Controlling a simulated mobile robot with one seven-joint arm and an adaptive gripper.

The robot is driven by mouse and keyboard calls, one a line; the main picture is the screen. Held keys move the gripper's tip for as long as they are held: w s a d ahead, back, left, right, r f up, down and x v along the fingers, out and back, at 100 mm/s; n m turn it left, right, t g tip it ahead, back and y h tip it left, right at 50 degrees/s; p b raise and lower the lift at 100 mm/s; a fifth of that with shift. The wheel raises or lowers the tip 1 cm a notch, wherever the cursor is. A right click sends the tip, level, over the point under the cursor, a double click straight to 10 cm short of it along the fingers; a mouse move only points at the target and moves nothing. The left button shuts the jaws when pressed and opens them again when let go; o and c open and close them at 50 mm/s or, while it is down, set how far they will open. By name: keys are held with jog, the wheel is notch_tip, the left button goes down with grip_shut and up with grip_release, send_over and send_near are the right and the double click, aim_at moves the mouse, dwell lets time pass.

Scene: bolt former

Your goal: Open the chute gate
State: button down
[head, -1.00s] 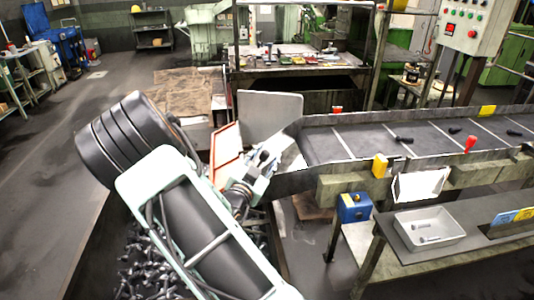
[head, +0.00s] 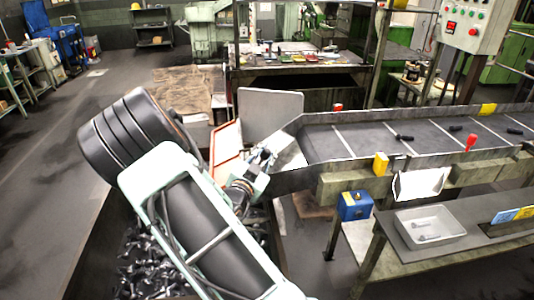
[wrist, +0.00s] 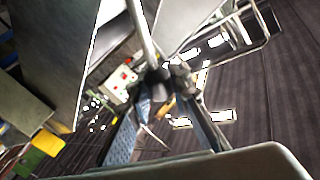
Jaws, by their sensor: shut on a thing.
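An upright grey plate (head: 270,114), which looks like the chute gate, stands at the left end of the conveyor chute (head: 289,152). A pale panel with a red-orange edge (head: 226,148) stands left of it. My gripper (head: 263,158) is at the chute's end, in front of these plates, partly hidden by my arm. In the wrist view my gripper (wrist: 168,82) is shut on the end of a grey rod (wrist: 143,30), which looks like the gate's handle. I cannot tell how far the gate stands open.
The conveyor belt (head: 360,140) carries several dark bolts. Many bolts lie in a bin (head: 150,265) below my arm. A grey tray (head: 430,228) sits on a side table, with a blue box (head: 354,206) left of it. A control box (head: 470,25) stands at the back right.

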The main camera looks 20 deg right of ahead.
jog(key=shift+s+d+f+m+g+b, duration=0.2)
jog(key=shift+s+d+f+m+b, duration=0.1)
jog(key=shift+d+f+b, duration=0.15)
jog(key=shift+s+d+f+m+g+b, duration=0.2)
jog(key=shift+d+f+m+b, duration=0.1)
jog(key=shift+d+f+b, duration=0.1)
jog(key=c, duration=1.7)
grip_release()
jog(key=shift+r, duration=0.15)
jog(key=shift+c, duration=0.2)
jog(key=shift+w+y, duration=0.1)
jog(key=shift+y, duration=0.2)
jog(key=shift+a+r, duration=0.1)
jog(key=f+v, duration=0.1)
jog(key=v, duration=1.1)
jog(key=shift+r, duration=0.45)
